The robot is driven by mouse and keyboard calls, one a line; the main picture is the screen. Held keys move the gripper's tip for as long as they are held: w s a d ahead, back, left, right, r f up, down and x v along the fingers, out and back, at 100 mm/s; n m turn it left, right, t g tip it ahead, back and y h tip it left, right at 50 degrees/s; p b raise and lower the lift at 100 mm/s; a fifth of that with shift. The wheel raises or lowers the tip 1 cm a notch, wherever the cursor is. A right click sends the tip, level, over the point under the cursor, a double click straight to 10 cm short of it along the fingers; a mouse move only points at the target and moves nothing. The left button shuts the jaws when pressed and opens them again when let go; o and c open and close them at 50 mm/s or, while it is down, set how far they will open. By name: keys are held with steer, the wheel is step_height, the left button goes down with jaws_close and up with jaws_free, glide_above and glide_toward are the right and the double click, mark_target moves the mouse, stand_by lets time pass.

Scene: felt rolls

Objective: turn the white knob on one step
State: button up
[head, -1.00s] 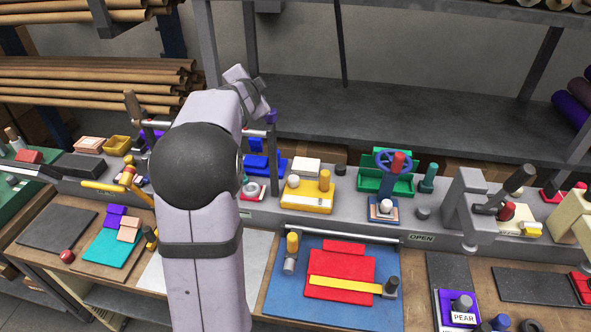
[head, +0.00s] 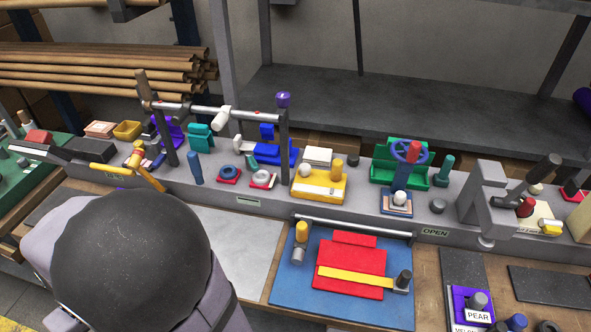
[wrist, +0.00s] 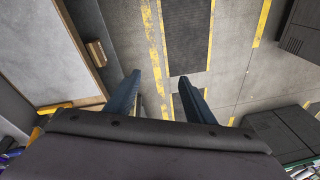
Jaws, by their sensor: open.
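Several white knobs show in the head view, and I cannot tell which one is meant. One white knob (head: 306,171) sits on a yellow block (head: 318,188). Another white knob (head: 399,197) stands on a small blue-framed plate in front of a blue handwheel (head: 408,151). A white cylindrical piece (head: 222,118) is on the horizontal bar between two posts. My gripper (wrist: 159,77) is open and empty in the wrist view, above a floor with yellow lines, apart from all knobs. It is outside the head view, where only my arm shows at lower left.
A grey lever press (head: 485,200) stands at the right of the bench. A blue mat (head: 285,290) with red pieces and a yellow strip lies in front. A pale sheet (head: 235,240) lies beside my arm. Cardboard tubes (head: 100,75) are stacked behind on the left.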

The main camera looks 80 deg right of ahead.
steer(key=s+a+f+n+g, duration=0.2)
steer(key=s+a+f+n, duration=0.1)
steer(key=s, duration=0.4)
steer(key=w+d+m+t+h+b, duration=0.1)
steer(key=w+d+h, duration=0.15)
steer(key=d, duration=0.45)
steer(key=w+d+m+t+h, duration=0.1)
steer(key=w+d, duration=0.3)
steer(key=d, duration=0.4)
steer(key=s+d+m+t+h, duration=0.1)
steer(key=d+m+t+h, duration=0.15)
steer(key=d, duration=1.75)
steer(key=m+h+b, duration=0.5)
steer(key=m+h, duration=0.2)
steer(key=m, duration=0.1)
glide_toward(305, 169)
steer(key=shift+t, duration=0.25)
steer(key=x, duration=0.4)
steer(key=shift+f, duration=0.35)
steer(key=shift+s+d+r+m, duration=0.15)
steer(key=shift+s+r+m, duration=0.1)
steer(key=shift+s, duration=0.05)
steer(key=shift+p+x, duration=1.55)
steer(key=shift+x, duration=2.1)
